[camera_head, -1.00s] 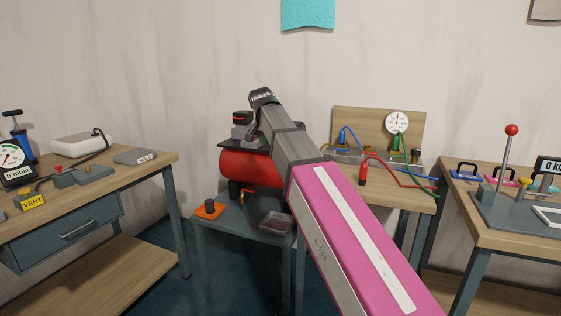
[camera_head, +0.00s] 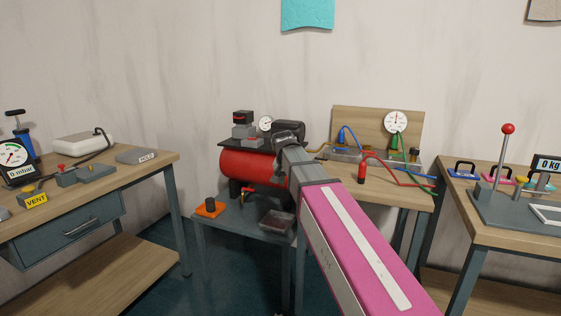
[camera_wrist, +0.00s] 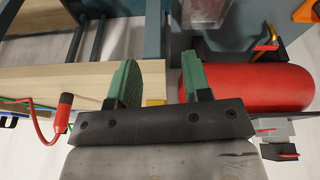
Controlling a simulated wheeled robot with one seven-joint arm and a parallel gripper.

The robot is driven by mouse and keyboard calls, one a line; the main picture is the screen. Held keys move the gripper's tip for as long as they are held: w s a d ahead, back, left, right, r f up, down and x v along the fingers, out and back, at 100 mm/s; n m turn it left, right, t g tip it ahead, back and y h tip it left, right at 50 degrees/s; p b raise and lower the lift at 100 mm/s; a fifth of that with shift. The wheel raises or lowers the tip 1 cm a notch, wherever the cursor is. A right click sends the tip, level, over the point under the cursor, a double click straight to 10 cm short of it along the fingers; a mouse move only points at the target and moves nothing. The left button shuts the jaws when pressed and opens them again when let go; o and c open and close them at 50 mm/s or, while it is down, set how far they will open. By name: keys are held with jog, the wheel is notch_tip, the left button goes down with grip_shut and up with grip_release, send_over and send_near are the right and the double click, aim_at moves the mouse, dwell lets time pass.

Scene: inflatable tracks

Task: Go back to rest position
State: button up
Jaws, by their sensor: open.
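My gripper (camera_wrist: 160,82) shows in the wrist view with its two green-padded fingers apart and nothing between them. A gap of floor and table edge shows between the fingers. The red compressor tank (camera_wrist: 262,88) lies just right of the right finger in that view. A wooden bench top (camera_wrist: 50,80) lies to the left. In the head view my pink arm reaches forward from the lower right, its grey end in front of the compressor (camera_head: 250,167). The fingers are hidden in the head view.
The compressor stands on a low grey table with an orange block (camera_head: 209,208) and a small tray (camera_head: 277,222). A bench with a dial gauge (camera_head: 396,122) and hoses stands behind right. Benches flank both sides, with a red-knobbed lever (camera_head: 508,130) at right. Floor shows between them.

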jog(key=s+d+f+n+g, duration=0.1)
jog(key=s+d+f, duration=0.4)
jog(key=f, duration=0.5)
jog(key=s+d+f+n+g+y, duration=0.1)
jog(key=s+d+f, duration=0.4)
jog(key=f, duration=0.5)
jog(key=s+d+f+n+g, duration=0.1)
jog(key=s+d+f, duration=0.4)
jog(key=s+f, duration=0.4)
jog(key=shift+d+f+y, duration=0.3)
jog(key=shift+d+f, duration=0.1)
jog(key=shift+f, duration=0.1)
